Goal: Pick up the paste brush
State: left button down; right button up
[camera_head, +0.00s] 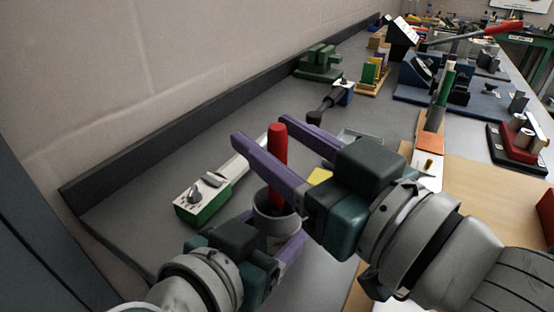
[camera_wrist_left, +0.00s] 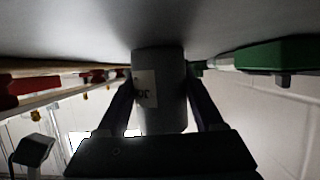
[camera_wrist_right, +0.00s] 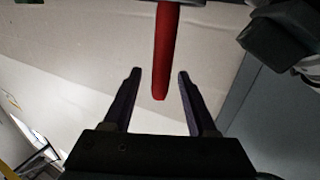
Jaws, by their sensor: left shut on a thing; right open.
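The paste brush shows as a red handle (camera_head: 278,165) standing upright out of a grey pot (camera_head: 268,212). Its lower end is hidden inside the pot. My left gripper (camera_head: 284,246) is shut around the pot, and the left wrist view shows the pot (camera_wrist_left: 160,95) with a pale label between the fingers. My right gripper (camera_head: 262,160) is open, with its purple fingers at the height of the handle. In the right wrist view the red handle (camera_wrist_right: 164,50) lies just beyond and between the open fingertips (camera_wrist_right: 158,75), not gripped.
A green and white device with a knob (camera_head: 203,199) stands left of the pot. A yellow piece (camera_head: 320,176) lies behind my right gripper. A black-handled tool (camera_head: 325,103) and a green block (camera_head: 320,62) stand further back. A dark ledge (camera_head: 180,135) runs along the wall.

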grip_shut()
dwell(0.4)
dwell(0.4)
